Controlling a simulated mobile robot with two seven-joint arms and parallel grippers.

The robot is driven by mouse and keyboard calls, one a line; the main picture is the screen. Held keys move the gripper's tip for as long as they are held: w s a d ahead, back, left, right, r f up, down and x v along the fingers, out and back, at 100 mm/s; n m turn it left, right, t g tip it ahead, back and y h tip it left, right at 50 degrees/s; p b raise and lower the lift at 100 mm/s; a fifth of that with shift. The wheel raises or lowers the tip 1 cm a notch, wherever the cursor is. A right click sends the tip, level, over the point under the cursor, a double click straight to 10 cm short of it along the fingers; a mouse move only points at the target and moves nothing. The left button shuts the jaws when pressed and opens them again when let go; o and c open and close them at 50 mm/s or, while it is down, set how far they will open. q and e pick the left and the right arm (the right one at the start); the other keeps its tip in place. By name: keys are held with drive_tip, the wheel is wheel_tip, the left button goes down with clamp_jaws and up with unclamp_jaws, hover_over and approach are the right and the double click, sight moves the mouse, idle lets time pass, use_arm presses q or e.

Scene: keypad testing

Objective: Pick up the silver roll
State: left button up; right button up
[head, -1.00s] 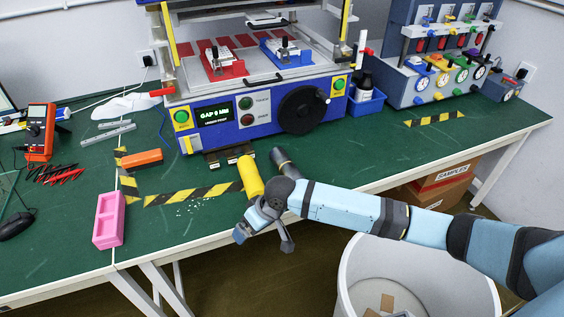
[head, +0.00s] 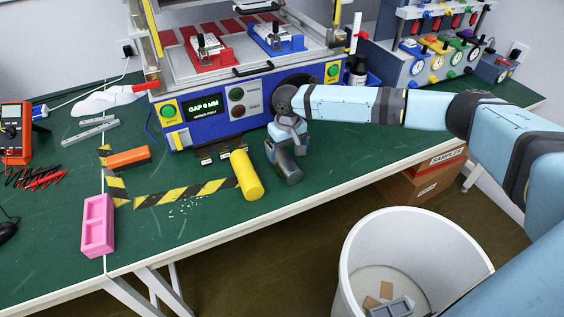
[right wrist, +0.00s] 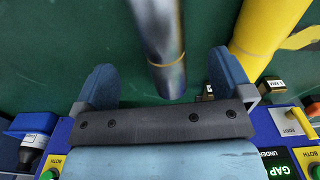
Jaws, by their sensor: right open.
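The silver roll (head: 284,168) lies on the green bench top, to the right of a yellow roll (head: 245,175) and close to it. In the right wrist view the silver roll (right wrist: 163,40) shows as a shiny grey cylinder with a thin tan band. My right gripper (head: 289,137) is at the roll's far end, by the blue machine's front. It is open, and its two blue fingers (right wrist: 160,76) lie on either side of the roll's line, with gaps to both. I cannot tell whether the fingers touch the bench. My left gripper is out of view.
The blue press machine (head: 215,110) with a black knob stands right behind the gripper. A pink block (head: 97,225), an orange block (head: 128,158) and striped tape (head: 185,193) lie to the left. A white bin (head: 358,265) stands below the bench's front edge.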

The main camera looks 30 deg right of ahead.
sight(286, 160)
wheel_tip(286, 160, down, 8)
drive_tip(key=shift+a+r+b, duration=0.1)
drive_tip(key=shift+r+b, duration=0.15)
drive_tip(key=shift+b, duration=0.2)
drive_tip(key=shift+c, duration=0.2)
drive_tip(key=c, duration=1)
